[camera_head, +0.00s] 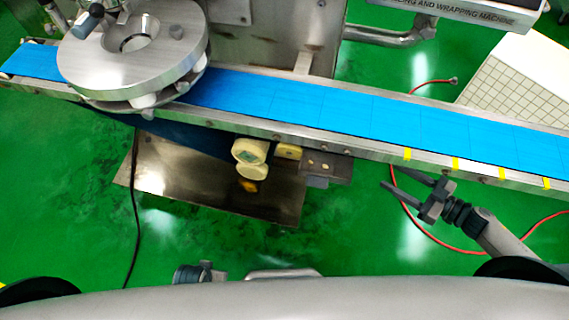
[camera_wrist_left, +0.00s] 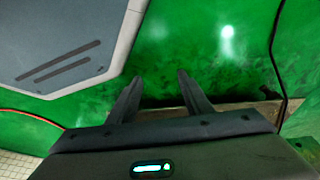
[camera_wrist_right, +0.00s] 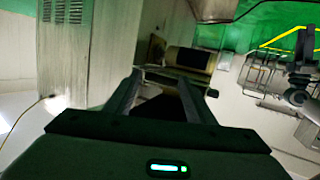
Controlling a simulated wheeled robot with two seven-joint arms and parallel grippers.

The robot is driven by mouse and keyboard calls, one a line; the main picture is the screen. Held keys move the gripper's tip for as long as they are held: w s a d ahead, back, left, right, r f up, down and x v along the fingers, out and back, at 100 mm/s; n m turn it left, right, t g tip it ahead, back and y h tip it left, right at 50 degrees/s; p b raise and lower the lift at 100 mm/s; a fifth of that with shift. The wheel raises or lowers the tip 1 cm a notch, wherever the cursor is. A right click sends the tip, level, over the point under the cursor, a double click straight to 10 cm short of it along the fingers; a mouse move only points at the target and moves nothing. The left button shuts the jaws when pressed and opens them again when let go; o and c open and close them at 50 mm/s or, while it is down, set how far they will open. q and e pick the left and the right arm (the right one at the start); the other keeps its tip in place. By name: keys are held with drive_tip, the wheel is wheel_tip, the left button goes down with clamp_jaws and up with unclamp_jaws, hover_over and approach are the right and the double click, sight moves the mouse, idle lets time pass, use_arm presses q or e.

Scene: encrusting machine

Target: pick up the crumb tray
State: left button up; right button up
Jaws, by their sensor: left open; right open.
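The crumb tray seems to be the flat, shiny metal sheet (camera_head: 215,190) on the green floor below the conveyor in the head view. The conveyor and its motor hide part of its far side. A brownish strip (camera_wrist_left: 244,107) behind my left fingers in the left wrist view may be its edge. My left gripper (camera_wrist_left: 160,77) is open and empty above the floor; how far it is from the tray I cannot tell. My right gripper (camera_head: 389,177) is open and empty, right of the tray and just in front of the conveyor's near rail.
The blue conveyor belt (camera_head: 420,125) crosses the head view, with a round metal head (camera_head: 150,65) over its left part. A cream motor (camera_head: 250,153) hangs above the tray. A black cable (camera_head: 135,215) runs past its left side.

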use_arm(q)
drive_tip(key=r+b, duration=0.1)
drive_tip(key=w+r+b, duration=0.1)
drive_tip(key=r, duration=0.1)
drive_tip(key=r+b, duration=0.1)
drive_tip(key=shift+w+d+r, duration=0.15)
drive_tip(key=shift+w+r, duration=0.15)
drive_tip(key=shift+w, duration=0.1)
use_arm(e)
drive_tip(key=s+a+r+n+g+y, duration=0.4)
drive_tip(key=s+a+r+g, duration=0.1)
drive_tip(key=s+r+g, duration=0.1)
drive_tip(key=shift+s+a+r+n, duration=0.35)
drive_tip(key=shift+a+r+n, duration=0.05)
drive_tip(key=shift+w+a, duration=0.1)
use_arm(q)
drive_tip(key=f, duration=0.2)
drive_tip(key=f+p, duration=0.1)
drive_tip(key=shift+s+f, duration=0.2)
drive_tip(key=shift+f, duration=0.15)
use_arm(e)
drive_tip(key=x, duration=1.2)
